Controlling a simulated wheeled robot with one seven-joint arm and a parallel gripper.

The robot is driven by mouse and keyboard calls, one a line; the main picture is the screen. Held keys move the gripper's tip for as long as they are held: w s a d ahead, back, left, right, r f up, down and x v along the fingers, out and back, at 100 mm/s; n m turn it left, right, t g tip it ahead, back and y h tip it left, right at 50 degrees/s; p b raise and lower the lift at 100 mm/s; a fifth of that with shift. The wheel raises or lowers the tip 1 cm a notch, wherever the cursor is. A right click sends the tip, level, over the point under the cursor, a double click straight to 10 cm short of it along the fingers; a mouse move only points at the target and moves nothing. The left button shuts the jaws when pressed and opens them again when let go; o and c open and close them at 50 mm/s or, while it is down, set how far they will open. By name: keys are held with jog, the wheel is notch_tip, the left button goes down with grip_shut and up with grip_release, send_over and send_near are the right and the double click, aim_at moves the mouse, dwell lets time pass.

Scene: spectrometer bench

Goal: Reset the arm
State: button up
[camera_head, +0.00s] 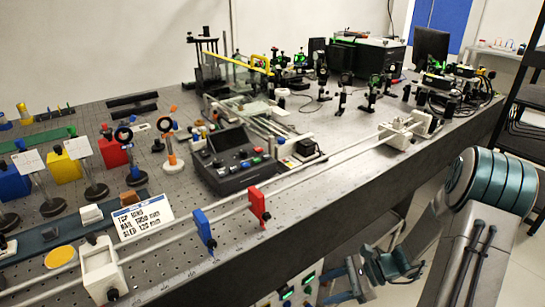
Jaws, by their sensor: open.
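My gripper (352,282) shows low at the bottom middle, in front of the bench's front side and below its top. It is open and I see nothing between its jaws. My arm (405,258) is folded, with teal and grey links, and hangs to the right of the gripper. My arm's thick teal banded part (495,182) stands at the right. The gripper is small and dim here, so its exact gap to the bench is hard to tell.
The perforated bench (330,205) carries a long rail (330,155) with a blue holder (204,228) and a red holder (258,204). A dark control box (238,165) and several optics stand behind. Lit panels (287,293) sit under the bench. Black shelving (525,115) stands at the right.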

jog(key=s+r+n+t+h+p, duration=0.1)
jog(key=s+r+n+h+p, duration=0.3)
jog(key=r, duration=0.7)
jog(key=s+r+n+t+h+p, duration=0.1)
jog(key=s+r+n+h+p, duration=0.3)
jog(key=r+n, duration=0.3)
jog(key=s+r+n+t+h+p, duration=0.1)
jog(key=s+r+n+h+p, duration=0.3)
jog(key=r, duration=1.1)
jog(key=shift+a+r+n+p, duration=0.2)
jog(key=shift+r+n+p, duration=0.25)
jog(key=shift+n, duration=0.75)
